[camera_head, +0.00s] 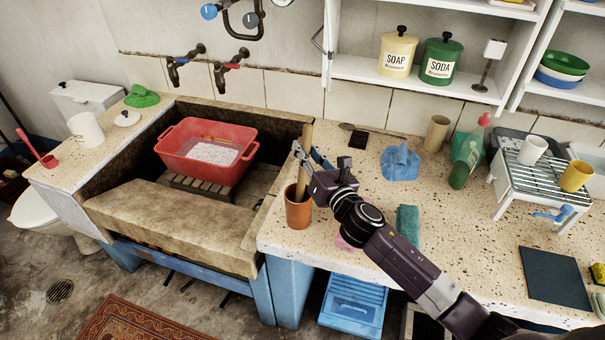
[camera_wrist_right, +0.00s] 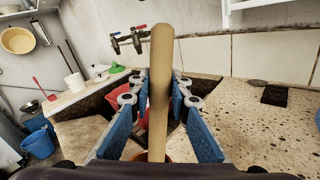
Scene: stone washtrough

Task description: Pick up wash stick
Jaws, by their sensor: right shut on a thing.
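The wash stick (camera_head: 305,150) is a pale wooden rod standing upright in a terracotta-brown pot (camera_head: 298,212) at the left end of the speckled counter. In the right wrist view the stick (camera_wrist_right: 158,90) rises between the blue finger pads. My right gripper (camera_head: 308,162) reaches in from the lower right and is shut on the stick above the pot's rim. The stick's lower end is hidden inside the pot. My left gripper is not in view.
A stone trough with a red basin (camera_head: 205,150) lies left of the pot. On the counter are a blue cloth (camera_head: 400,163), a green bottle (camera_head: 466,158), a beige cup (camera_head: 437,133) and a wire rack (camera_head: 540,170). Shelves (camera_head: 420,80) hang above. A blue crate (camera_head: 352,305) stands below.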

